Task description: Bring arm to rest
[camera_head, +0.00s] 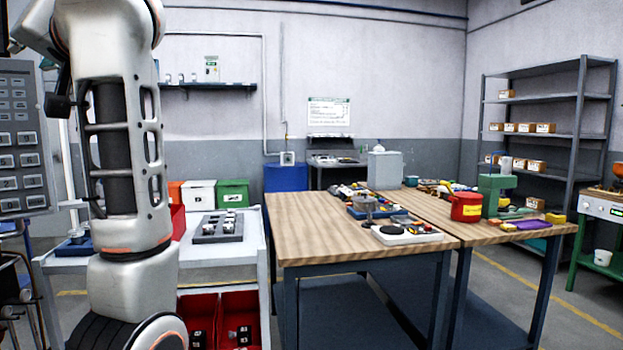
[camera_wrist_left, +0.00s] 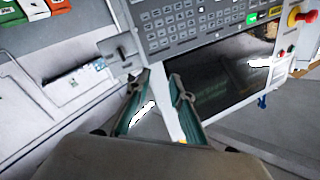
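My left arm (camera_head: 125,140) stands large at the left of the head view, its grey-white links running from the top edge to the bottom edge. My left gripper (camera_wrist_left: 159,77) shows in the left wrist view with its two greenish fingers apart and nothing held between them. Beyond the fingers is a grey control panel (camera_wrist_left: 190,28) with rows of keys and a dark screen; I cannot tell how close the fingertips are to it. My right gripper is in neither view.
A white cart (camera_head: 215,262) with a dark tray (camera_head: 218,228) and red bins (camera_head: 240,308) stands beside my left arm. A wooden-topped bench (camera_head: 315,235) with tools is right of it. A shelf rack (camera_head: 545,72) stands at the far right. Open floor shows at lower right.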

